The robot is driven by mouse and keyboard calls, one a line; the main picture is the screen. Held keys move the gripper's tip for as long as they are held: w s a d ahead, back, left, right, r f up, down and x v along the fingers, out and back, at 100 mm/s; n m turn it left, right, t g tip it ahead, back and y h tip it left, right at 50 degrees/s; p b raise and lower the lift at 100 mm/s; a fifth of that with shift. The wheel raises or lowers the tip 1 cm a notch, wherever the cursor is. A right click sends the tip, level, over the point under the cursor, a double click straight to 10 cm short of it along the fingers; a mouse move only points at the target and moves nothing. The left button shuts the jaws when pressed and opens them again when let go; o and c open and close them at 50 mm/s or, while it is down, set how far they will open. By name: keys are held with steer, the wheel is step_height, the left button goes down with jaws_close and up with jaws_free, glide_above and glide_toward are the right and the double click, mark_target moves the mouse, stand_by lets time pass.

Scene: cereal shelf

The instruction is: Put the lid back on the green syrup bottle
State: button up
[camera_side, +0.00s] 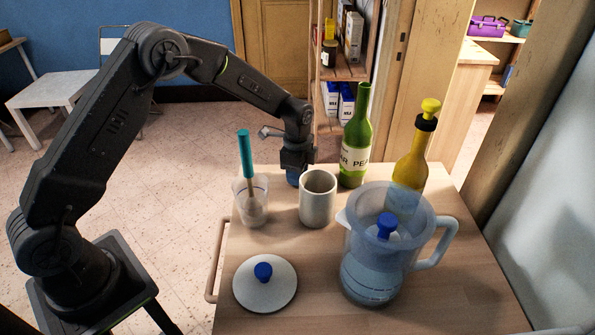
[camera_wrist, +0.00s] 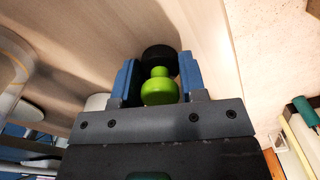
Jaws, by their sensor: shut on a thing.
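The green syrup bottle (camera_side: 355,140) stands upright at the back of the wooden table, with a cream label and a bare, uncapped neck. My gripper (camera_side: 293,180) is low over the table's back edge, left of the bottle and behind a grey cup. In the wrist view, my gripper's blue fingers (camera_wrist: 159,75) are shut on the lid (camera_wrist: 160,91), a green knob with a black stopper part beyond it. The lid is hidden in the side view. I cannot tell whether it touches the tabletop.
A grey cup (camera_side: 317,199) and a clear beaker (camera_side: 252,215) with a teal-handled tool stand in front of my gripper. A yellow bottle (camera_side: 409,170) with a yellow lid stands right of the green one. A translucent jug (camera_side: 372,278) and a white lid (camera_side: 265,291) are nearer the front.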

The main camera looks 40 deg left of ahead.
steer(key=shift+f, duration=0.15)
steer(key=o, duration=0.9)
